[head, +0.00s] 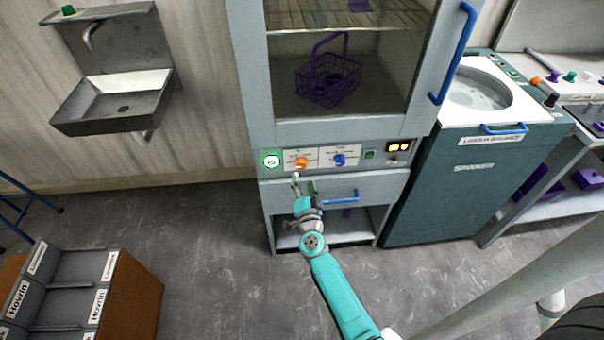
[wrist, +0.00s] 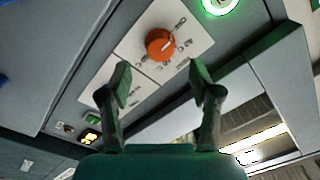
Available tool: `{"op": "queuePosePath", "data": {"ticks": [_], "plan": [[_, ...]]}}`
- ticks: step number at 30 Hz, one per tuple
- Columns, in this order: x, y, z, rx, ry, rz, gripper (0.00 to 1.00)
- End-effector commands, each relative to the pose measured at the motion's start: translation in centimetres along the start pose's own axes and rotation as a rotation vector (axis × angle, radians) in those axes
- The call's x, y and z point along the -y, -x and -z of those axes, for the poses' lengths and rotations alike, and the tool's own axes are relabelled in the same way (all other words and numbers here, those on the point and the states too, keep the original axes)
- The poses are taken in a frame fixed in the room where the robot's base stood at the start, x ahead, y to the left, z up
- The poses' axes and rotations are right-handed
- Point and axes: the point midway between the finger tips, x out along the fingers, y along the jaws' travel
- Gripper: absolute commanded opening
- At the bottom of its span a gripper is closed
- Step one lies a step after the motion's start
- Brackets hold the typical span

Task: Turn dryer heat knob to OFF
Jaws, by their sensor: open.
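The dryer (head: 250,95) is a tall grey cabinet with a control strip below its glass door. An orange knob (head: 301,163) sits on a white label plate near the left of that strip. It also shows large in the wrist view (wrist: 160,44), with lettering around it too small to read surely. A blue knob (head: 340,160) sits to its right. My gripper (head: 304,184) is open and empty, just below and in front of the orange knob. In the wrist view its two fingers (wrist: 158,84) stand apart, with the knob beyond and between them, apparently untouched.
A lit green button (head: 271,161) is left of the orange knob, and a lit display (head: 398,147) is at the right. A blue drawer handle (head: 341,196) is below the strip. A purple basket (head: 328,78) stands inside the dryer.

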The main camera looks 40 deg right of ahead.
Motion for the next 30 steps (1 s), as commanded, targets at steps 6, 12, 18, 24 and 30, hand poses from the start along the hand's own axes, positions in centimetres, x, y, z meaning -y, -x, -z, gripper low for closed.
{"op": "queuePosePath", "data": {"ticks": [6,12,18,24,30], "plan": [[0.0,4.0,-0.1,0.003,-0.001,0.0,0.63],[0.0,5.8,0.0,0.001,0.0,0.0,0.63],[0.0,6.3,0.0,0.001,0.0,0.0,0.63],[0.0,6.3,0.0,0.001,0.0,0.0,0.63],[0.0,6.3,0.0,0.001,0.0,0.0,0.63]]}}
